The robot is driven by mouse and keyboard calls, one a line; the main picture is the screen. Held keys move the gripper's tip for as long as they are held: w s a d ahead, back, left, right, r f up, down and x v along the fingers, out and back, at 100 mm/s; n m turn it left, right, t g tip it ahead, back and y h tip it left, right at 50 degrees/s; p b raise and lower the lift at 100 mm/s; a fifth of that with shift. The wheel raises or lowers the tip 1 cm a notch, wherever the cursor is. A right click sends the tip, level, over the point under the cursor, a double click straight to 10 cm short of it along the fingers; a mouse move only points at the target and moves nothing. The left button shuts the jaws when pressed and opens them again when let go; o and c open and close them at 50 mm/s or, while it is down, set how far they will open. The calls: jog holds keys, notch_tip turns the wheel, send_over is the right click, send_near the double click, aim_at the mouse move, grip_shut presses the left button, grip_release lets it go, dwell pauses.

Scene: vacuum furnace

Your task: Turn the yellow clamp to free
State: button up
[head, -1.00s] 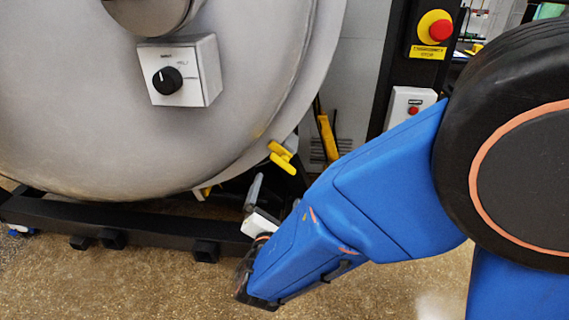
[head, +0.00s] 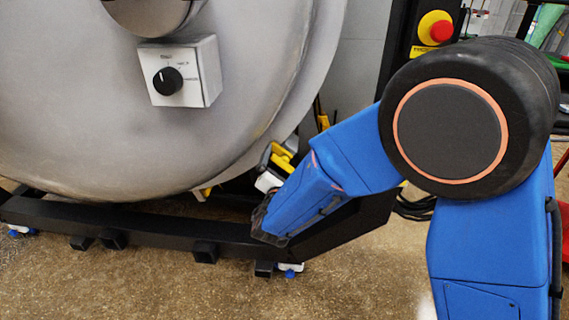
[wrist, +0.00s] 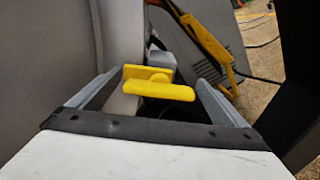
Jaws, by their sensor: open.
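The yellow clamp (head: 283,160) sits at the lower right rim of the big round grey furnace door (head: 150,140). My gripper (wrist: 158,80) is open, with one grey finger on each side of the clamp and a visible gap to both. I cannot tell how deep the clamp lies between the fingers. In the head view my gripper (head: 270,163) is right by the clamp and partly hides it.
A white switch box with a black knob (head: 167,81) is on the door. A black frame beam (head: 150,230) runs below it. A red emergency stop button (head: 441,31) is on a dark post behind my arm. A yellow bar (wrist: 205,42) stands beyond the clamp.

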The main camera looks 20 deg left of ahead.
jog(key=shift+w, duration=0.25)
jog(key=c, duration=1)
jog(key=shift+c, duration=0.2)
